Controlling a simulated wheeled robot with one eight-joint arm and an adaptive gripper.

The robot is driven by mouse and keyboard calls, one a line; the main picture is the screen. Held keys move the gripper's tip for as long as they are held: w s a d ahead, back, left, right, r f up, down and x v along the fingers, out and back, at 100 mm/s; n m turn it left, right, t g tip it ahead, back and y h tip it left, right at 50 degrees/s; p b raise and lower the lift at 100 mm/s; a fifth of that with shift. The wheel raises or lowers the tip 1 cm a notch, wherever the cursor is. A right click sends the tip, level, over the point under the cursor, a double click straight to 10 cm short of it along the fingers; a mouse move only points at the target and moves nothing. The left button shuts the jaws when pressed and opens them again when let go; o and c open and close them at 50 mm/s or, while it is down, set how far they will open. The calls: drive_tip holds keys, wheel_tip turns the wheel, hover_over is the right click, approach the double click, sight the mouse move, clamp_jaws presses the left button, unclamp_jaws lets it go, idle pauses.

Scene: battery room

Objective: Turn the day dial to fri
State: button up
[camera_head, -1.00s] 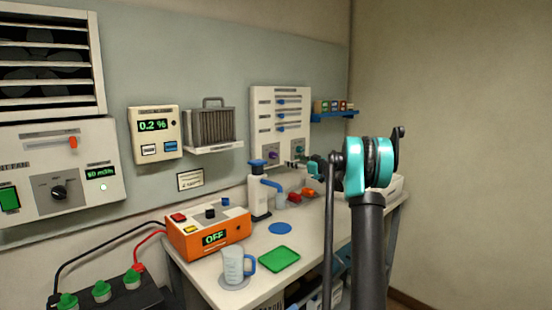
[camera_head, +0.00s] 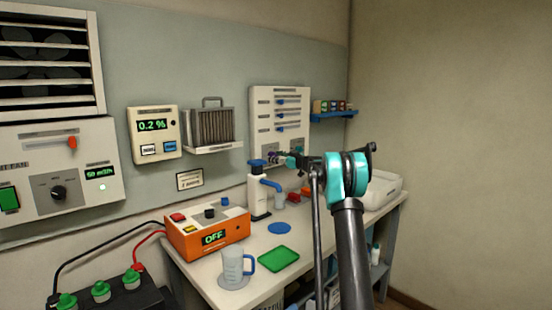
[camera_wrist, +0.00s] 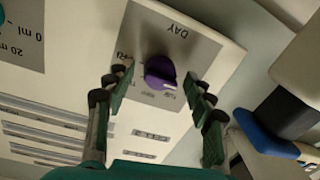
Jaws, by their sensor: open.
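The day dial (camera_wrist: 160,73) is a purple knob on a grey plate (camera_wrist: 178,33) marked DAY, seen upside down in the wrist view. Small day labels surround the knob, too blurred and tilted to read surely; I cannot tell which day it points to. My gripper (camera_wrist: 159,86) is open, with one dark green finger on each side of the knob and a visible gap on both sides. In the head view my gripper (camera_head: 286,158) is at the lower part of the white wall panel (camera_head: 278,105), hiding part of the dial plates.
A second plate (camera_wrist: 22,35) with ml markings sits beside the day plate. A white pump bottle with a blue top (camera_head: 260,192) stands close below my gripper. The bench also holds an orange box (camera_head: 208,234), a jug (camera_head: 233,265) and a green tray (camera_head: 279,258).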

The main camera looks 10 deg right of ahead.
drive_tip(key=shift+c, duration=0.6)
drive_tip(key=c, duration=1)
